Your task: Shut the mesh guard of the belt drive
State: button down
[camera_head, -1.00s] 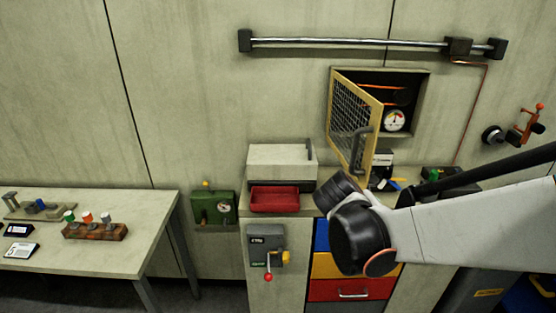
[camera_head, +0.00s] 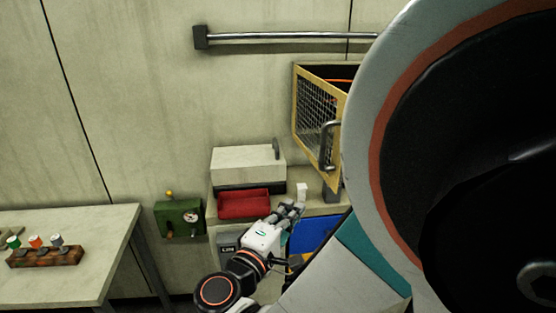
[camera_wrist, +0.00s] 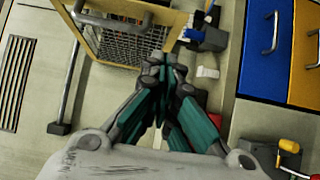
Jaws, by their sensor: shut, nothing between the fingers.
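The mesh guard (camera_head: 316,113) is a yellow-framed panel with grey wire mesh. It stands swung open, out from the wall recess, with a grey bar handle (camera_head: 327,146) near its free edge. The guard also shows at the top of the wrist view (camera_wrist: 130,48), with its handle (camera_wrist: 110,21). My gripper (camera_head: 298,208) is shut and empty, below and a little left of the guard's lower free corner. In the wrist view its fingertips (camera_wrist: 164,64) overlap the guard's edge; I cannot tell whether they touch. The belt drive is mostly hidden behind the guard and my arm.
A pale box (camera_head: 248,163) and a red tray (camera_head: 243,204) stand on the counter left of my gripper. A small white block (camera_head: 302,190) is close to my fingers. Blue and yellow drawers (camera_wrist: 268,45) lie to the right. My arm blocks the head view's right side.

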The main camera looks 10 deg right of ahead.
jog(key=s+d+b+x, duration=0.1)
jog(key=d+b+x, duration=0.1)
jog(key=x, duration=1)
jog(key=shift+s+d, duration=0.15)
jog(key=shift+d, duration=0.15)
